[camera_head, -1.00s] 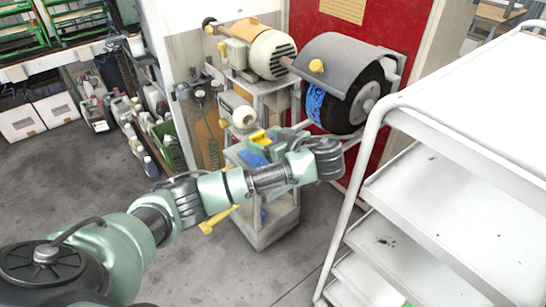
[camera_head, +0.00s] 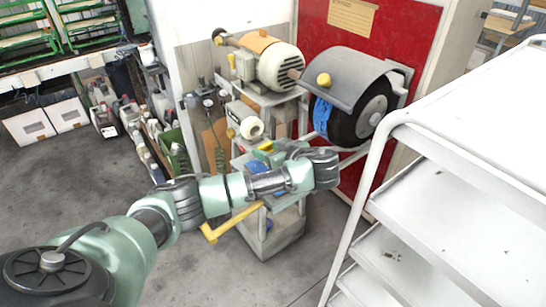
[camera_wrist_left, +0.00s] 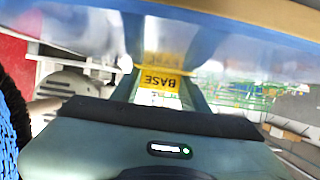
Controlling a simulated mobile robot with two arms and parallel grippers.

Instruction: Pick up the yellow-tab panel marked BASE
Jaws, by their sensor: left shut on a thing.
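The yellow tab marked BASE (camera_wrist_left: 160,80) shows in the left wrist view, its lettering upside down, between the two pale green fingers of my left gripper (camera_wrist_left: 160,92). The gripper is shut on the tabbed panel. A blurred blue, see-through surface crosses the top of that view; I cannot tell if it is all part of the panel. In the head view, my left gripper (camera_head: 272,152) is mostly hidden behind my wrist, with a small yellow patch and blue beside it, over the grey stand. My right gripper is not in view.
The grey stand (camera_head: 268,242) carries a motor (camera_head: 272,60) and a black wheel with blue bristles (camera_head: 322,115) under a grey hood (camera_head: 348,75). A yellow bar (camera_head: 232,220) sticks out at its front. A white shelf trolley (camera_head: 440,185) stands close on the right.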

